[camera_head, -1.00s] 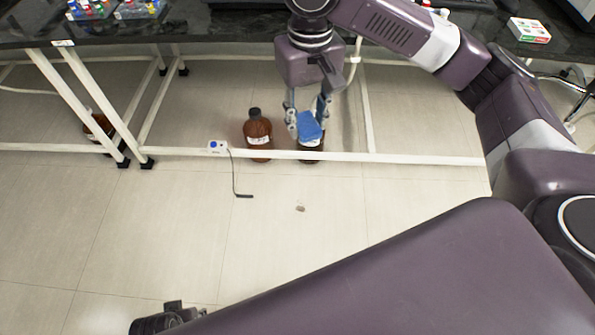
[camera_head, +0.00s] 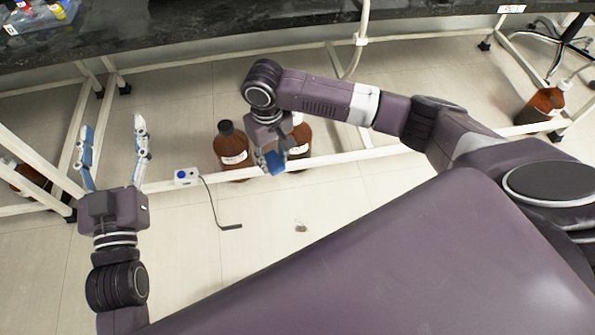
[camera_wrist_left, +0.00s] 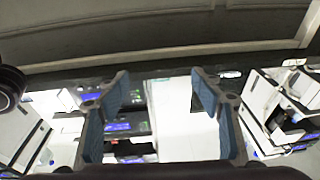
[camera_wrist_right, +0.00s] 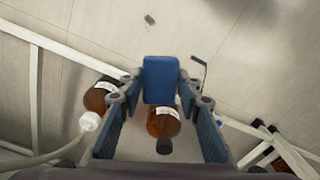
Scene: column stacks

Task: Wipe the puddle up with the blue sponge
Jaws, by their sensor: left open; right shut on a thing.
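The blue sponge (camera_head: 273,163) is in my right gripper (camera_head: 270,158), held above the floor near the brown bottles. In the right wrist view the sponge (camera_wrist_right: 160,79) sits between the fingertips of my right gripper (camera_wrist_right: 160,92). A small brownish spot (camera_head: 301,228), perhaps the puddle, lies on the floor tiles, nearer than the sponge and apart from it. It also shows at the top of the right wrist view (camera_wrist_right: 150,19). My left gripper (camera_head: 114,128) is open, empty and raised at the left, its fingers pointing away.
Brown bottles stand by the white table rail: one at left (camera_head: 232,145), one partly hidden behind my right gripper (camera_head: 300,140), another farther right (camera_head: 541,105). A white box with a blue button (camera_head: 187,177) and dark cable sits by the rail. The floor around the spot is clear.

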